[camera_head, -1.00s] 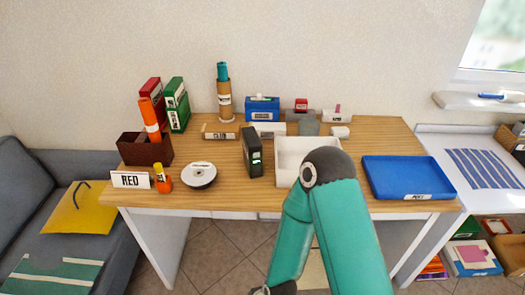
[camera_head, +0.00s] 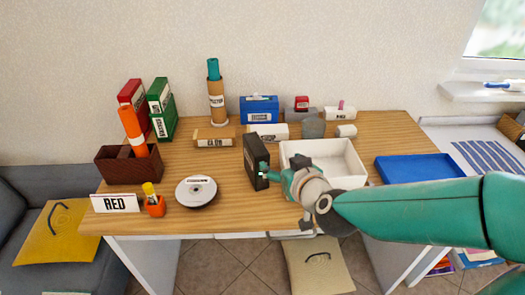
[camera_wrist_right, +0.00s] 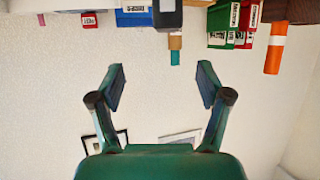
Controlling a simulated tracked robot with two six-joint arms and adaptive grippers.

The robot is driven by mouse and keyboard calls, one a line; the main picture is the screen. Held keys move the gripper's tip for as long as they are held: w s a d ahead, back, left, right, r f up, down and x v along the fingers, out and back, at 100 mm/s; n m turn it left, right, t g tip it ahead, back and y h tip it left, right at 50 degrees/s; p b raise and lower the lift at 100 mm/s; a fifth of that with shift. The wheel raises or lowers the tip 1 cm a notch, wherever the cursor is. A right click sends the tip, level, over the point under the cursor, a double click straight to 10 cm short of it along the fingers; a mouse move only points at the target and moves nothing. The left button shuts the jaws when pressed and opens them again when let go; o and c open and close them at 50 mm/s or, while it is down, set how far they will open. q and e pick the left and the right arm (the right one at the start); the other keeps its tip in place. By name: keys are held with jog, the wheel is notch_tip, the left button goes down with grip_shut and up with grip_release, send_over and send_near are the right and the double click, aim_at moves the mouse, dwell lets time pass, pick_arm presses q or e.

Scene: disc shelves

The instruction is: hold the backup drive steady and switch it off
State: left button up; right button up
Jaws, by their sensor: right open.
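The backup drive, a black upright box (camera_head: 252,162), stands on the table just left of the white tray. A small green spot shows on its front, partly behind my gripper. My right gripper (camera_head: 270,173) is at the drive's front right side; whether it touches cannot be told. In the right wrist view the open fingers (camera_wrist_right: 162,85) have nothing between them but the wall behind. A dark block, seemingly the drive (camera_wrist_right: 167,14), shows upside down at the top edge, beyond the fingertips. My left gripper is not in view.
The white tray (camera_head: 357,177) lies under and behind my right wrist, with a blue tray (camera_head: 415,168) further right. A disc stack (camera_head: 196,192) and an orange pot (camera_head: 155,206) stand left of the drive. A glue box (camera_head: 213,138) lies behind it.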

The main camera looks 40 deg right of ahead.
aim_at(259, 150)
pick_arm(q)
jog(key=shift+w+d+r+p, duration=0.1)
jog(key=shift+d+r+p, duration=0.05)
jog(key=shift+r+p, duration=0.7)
pick_arm(e)
jog(key=x, duration=1.1)
jog(key=a+x, duration=0.1)
jog(key=x, duration=0.4)
jog(key=shift+w+f, duration=0.15)
jog(key=shift+w, duration=0.2)
jog(key=c, duration=1.4)
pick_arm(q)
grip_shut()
pick_arm(e)
grip_shut()
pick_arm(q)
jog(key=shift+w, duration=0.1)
pick_arm(e)
jog(key=shift+w, duration=0.15)
